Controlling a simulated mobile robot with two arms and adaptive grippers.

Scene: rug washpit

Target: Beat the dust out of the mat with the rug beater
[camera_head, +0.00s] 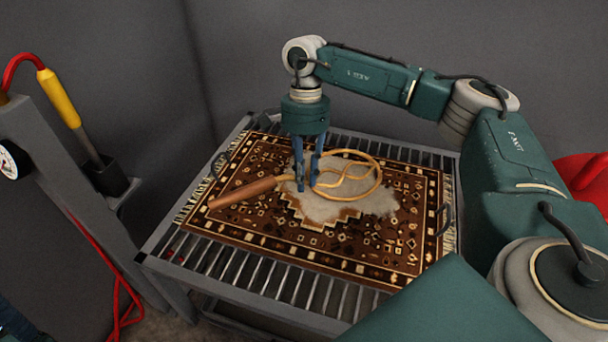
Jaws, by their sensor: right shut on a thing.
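The mat (265,228) is a brown patterned rug with fringed ends, lying flat on a slatted metal rack. A pale dust patch (370,205) covers its middle. The rug beater has a wooden handle (243,192) pointing left and a looped cane head (378,180) to the right, over the dust. My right gripper (308,186) points down and is shut on the beater near where handle and head meet. I cannot tell whether the head touches the mat. A dark blue bit at the bottom left corner looks like part of my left gripper (14,325); its jaws do not show clearly.
The grey rack (215,285) has a raised frame. Dark curved handles (445,218) show at the mat's sides. On the left, a grey post (50,150) carries a gauge, a yellow-handled lance (60,98) and red hose. A red object (585,180) is at far right. Grey walls stand behind.

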